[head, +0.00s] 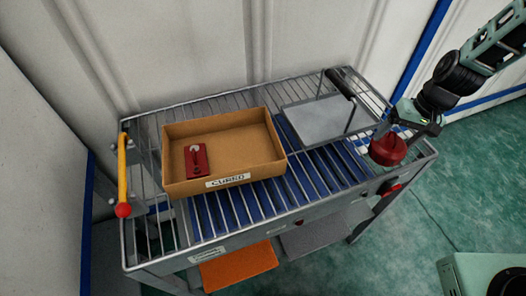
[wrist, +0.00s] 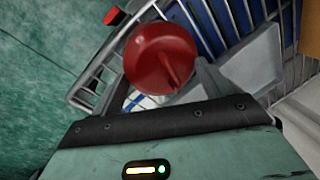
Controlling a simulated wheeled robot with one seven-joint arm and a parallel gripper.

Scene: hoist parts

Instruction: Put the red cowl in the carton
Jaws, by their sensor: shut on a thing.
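The red cowl (head: 388,149) is a round, dome-like piece with a raised stem or fin. It also shows in the wrist view (wrist: 158,57), between the fingers. My gripper (head: 405,130) is shut on it and holds it over the right end of the wire-topped cart. The fingertips are partly hidden by the cowl. The open brown carton (head: 262,171) stands on the left half of the cart, with a printed label on its front. A red plate-like part (head: 196,160) with a pale hook-shaped piece lies inside it.
A grey tray (head: 318,117) with a dark-handled bar lies between the carton and my gripper. A yellow handle with a red knob (head: 123,175) stands at the cart's left end. The carton's right side is bare inside.

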